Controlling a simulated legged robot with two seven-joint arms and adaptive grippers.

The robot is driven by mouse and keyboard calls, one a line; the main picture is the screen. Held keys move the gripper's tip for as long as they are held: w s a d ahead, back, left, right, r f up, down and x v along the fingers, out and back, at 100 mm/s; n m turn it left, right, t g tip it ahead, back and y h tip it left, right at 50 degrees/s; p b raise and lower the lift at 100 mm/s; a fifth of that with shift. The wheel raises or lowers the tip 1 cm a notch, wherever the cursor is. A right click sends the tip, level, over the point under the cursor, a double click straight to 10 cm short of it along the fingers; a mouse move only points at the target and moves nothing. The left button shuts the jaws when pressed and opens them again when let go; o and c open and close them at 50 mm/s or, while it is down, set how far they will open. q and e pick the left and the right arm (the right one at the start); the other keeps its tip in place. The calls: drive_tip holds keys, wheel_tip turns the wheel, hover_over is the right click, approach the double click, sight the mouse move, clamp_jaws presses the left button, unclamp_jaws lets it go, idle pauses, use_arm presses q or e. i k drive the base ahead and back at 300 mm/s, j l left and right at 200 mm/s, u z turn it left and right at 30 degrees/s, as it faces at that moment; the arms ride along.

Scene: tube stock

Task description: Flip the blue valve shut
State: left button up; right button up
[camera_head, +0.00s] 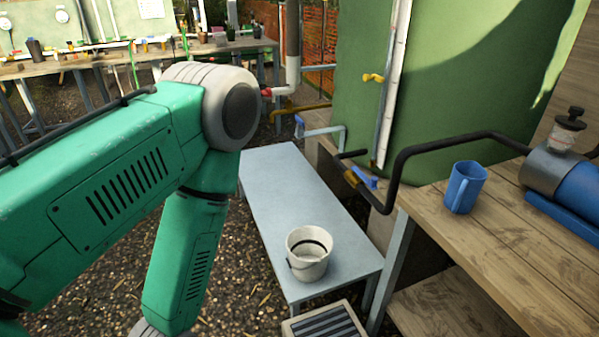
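A blue valve handle (366,178) sits by a brass fitting on the dark pipe at the foot of the green tank. A second blue handle (299,121) sits at the end of a light grey pipe, farther back and to the left. I cannot tell from this view which one is the task's valve, or whether either is open or shut. My green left arm comes in from the left, bends at a grey elbow joint and runs down out of the bottom edge. Its gripper is out of view. My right arm and gripper are not in view.
A light grey bench (285,185) bears a white bucket (308,262). A wooden table (500,235) at right holds a blue mug (465,187) and a blue pump (566,178). The black hose (450,138) runs over it. The green tank (455,85) stands behind.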

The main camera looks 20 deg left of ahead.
sight(372, 183)
drive_tip(key=u, duration=0.3)
drive_tip(key=j, duration=0.95)
drive_tip(key=i+j, duration=0.25)
drive_tip(key=j, duration=0.15)
drive_tip(key=i+j+z, duration=0.1)
drive_tip(key=i+j, duration=0.2)
drive_tip(key=j, duration=0.15)
drive_tip(key=i+j, duration=0.25)
drive_tip(key=j, duration=0.2)
